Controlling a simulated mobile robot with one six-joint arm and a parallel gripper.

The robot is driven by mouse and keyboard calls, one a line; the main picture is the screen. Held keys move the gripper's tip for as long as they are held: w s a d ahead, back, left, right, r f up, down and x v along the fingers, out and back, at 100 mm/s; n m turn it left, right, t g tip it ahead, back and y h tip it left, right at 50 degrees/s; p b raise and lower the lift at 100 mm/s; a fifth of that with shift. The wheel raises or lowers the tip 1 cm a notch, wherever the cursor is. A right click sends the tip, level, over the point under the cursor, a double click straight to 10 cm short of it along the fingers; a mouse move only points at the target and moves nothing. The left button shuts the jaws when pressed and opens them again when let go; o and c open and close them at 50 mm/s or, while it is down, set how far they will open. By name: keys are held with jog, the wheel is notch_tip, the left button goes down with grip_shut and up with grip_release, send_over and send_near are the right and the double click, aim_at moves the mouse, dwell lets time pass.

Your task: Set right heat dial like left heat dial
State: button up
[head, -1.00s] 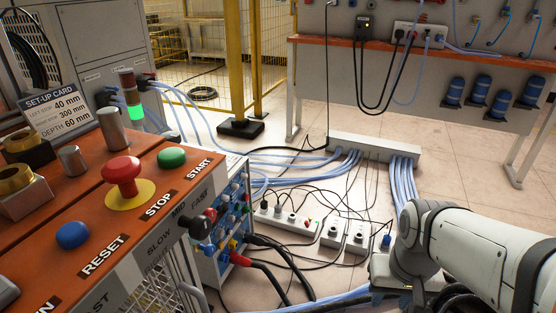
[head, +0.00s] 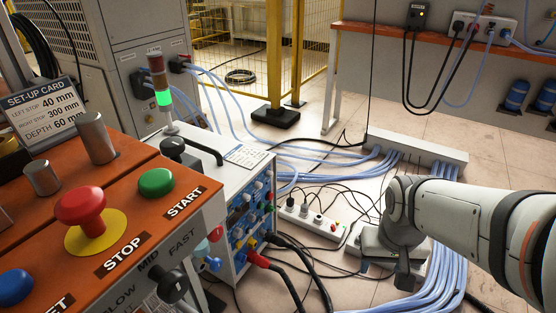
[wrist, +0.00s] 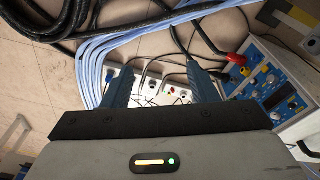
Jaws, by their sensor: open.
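A white box with a blue control panel (head: 238,218) stands beyond the orange console in the head view. Its panel carries several small coloured knobs and plugs. It also shows tilted at the right of the wrist view (wrist: 276,88). I cannot tell which knobs are the left and right heat dials, and their settings are too small to read. My gripper (wrist: 160,75) is open and empty in the wrist view, pointing toward floor cables and sockets, with the box to its right. In the head view my arm reaches in from the right, apart from the box.
The orange console (head: 140,215) with a red stop button (head: 82,208) and green start button (head: 156,182) fills the left. Red and black leads leave the box. A power strip (head: 310,222), a cable duct (head: 415,150) and blue hoses crowd the floor.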

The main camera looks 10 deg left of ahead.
jog(key=w+a+f+n+t+y+p, duration=0.1)
jog(key=w+a+f+n+t, duration=0.15)
jog(key=w, duration=0.65)
jog(key=w+a+f+n+t+y+p, duration=0.1)
jog(key=w+a+f, duration=0.3)
jog(key=w, duration=0.4)
jog(key=w+a+f+n+t+y+p, duration=0.1)
jog(key=w+a+f+n+t, duration=0.2)
jog(key=w, duration=0.6)
jog(key=n+g+y+p, duration=0.2)
jog(key=n+g+y, duration=0.2)
jog(key=y, duration=0.6)
send_near(240, 234)
jog(key=f, duration=0.1)
jog(key=shift+y, duration=0.3)
jog(key=b+x, duration=0.3)
jog(key=x, duration=0.4)
jog(key=shift+w, duration=0.1)
jog(key=shift+x, duration=0.75)
jog(key=shift+c, duration=0.3)
